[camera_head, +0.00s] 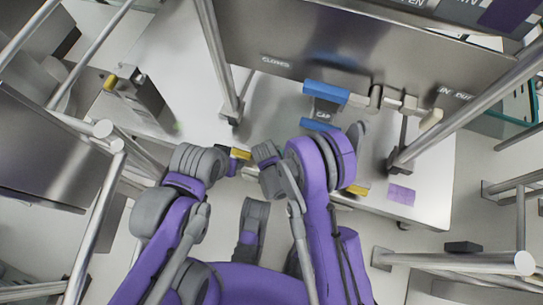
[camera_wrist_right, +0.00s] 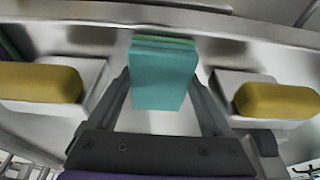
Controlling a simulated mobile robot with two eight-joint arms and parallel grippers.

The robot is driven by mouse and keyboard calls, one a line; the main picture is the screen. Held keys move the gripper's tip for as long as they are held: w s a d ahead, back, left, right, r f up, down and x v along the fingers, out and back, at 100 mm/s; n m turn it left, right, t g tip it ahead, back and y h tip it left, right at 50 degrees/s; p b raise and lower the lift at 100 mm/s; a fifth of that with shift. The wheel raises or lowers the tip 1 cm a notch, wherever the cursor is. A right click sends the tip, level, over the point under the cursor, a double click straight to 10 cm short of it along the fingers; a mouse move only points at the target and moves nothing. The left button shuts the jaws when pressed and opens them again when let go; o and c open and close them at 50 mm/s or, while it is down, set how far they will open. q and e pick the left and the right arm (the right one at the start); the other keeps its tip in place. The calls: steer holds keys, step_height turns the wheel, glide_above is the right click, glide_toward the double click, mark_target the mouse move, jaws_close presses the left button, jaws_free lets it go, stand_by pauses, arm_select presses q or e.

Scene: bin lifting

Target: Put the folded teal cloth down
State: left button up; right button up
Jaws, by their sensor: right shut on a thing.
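The folded teal cloth (camera_wrist_right: 163,78) is a thick block with layered edges, in the middle of the right wrist view. My right gripper (camera_wrist_right: 162,92) has its two dark fingers closed on the cloth's left and right sides. Behind the cloth is a pale grey surface; I cannot tell whether the cloth touches it.
Yellow-topped white blocks flank the cloth, left (camera_wrist_right: 40,82) and right (camera_wrist_right: 272,98). The steel bench (camera_head: 185,60) has blue-topped blocks (camera_head: 325,93) and a lilac sheet (camera_head: 401,194). Metal posts (camera_head: 218,50) and rails rise around it. The bench's right front is mostly clear.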

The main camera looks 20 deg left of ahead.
steer(key=o, duration=1.1)
steer(key=shift+f, duration=0.15)
steer(key=shift+r, duration=0.4)
steer(key=p+v, duration=0.3)
steer(key=v, duration=0.8)
steer(key=shift+s+r, duration=0.1)
steer(key=shift+r, duration=0.2)
